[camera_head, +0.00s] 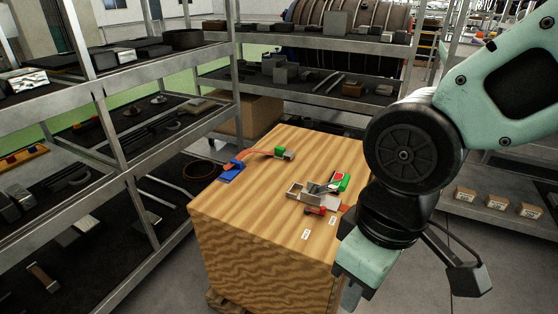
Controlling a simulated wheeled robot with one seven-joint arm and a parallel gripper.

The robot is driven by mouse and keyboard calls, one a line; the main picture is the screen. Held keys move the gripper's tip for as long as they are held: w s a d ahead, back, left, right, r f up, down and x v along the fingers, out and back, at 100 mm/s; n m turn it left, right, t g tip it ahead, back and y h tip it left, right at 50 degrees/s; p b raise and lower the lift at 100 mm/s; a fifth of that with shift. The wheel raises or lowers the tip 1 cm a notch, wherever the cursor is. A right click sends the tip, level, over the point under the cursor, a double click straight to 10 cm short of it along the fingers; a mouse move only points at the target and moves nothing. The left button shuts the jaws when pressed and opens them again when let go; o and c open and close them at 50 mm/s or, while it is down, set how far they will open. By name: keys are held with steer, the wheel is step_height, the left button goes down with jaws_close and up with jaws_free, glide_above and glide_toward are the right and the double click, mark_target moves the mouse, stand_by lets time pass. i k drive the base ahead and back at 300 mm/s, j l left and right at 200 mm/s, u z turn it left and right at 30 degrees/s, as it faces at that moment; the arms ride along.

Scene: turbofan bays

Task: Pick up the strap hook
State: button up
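Strap gear lies on top of the plywood crate (225,225). An orange strap (258,152) runs from a blue piece (231,172) at the crate's left edge to a green and grey piece (285,153) at the back. Nearer the front right lies a grey metal piece (301,193) with green, red and white parts beside it. Which of these is the strap hook is too small to tell. My gripper (352,295) hangs at the crate's front right corner, apart from these pieces.
A metal shelf rack (115,140) with dark trays of parts stands close at left. Another rack (310,37) stands behind the crate. Small labelled boxes (497,202) sit on a low shelf at right. Two white labels (306,234) lie on the crate's front right. The crate's front left top is clear.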

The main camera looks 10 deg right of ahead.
mark_target(281, 152)
steer(key=l+u, duration=0.4)
steer(key=l, duration=0.65)
steer(key=k+l+u, duration=0.1)
steer(key=l+u, duration=0.35)
steer(key=l, duration=0.6)
steer(key=i+l+u, duration=0.25)
steer(key=l, duration=0.5)
steer(key=i+l+u, duration=0.1)
steer(key=l+u, duration=0.15)
steer(key=l, duration=0.45)
steer(key=l+u, duration=0.25)
steer(key=l, duration=0.55)
steer(key=i+l+u, duration=0.25)
steer(key=i+l, duration=0.45)
steer(key=l, duration=0.15)
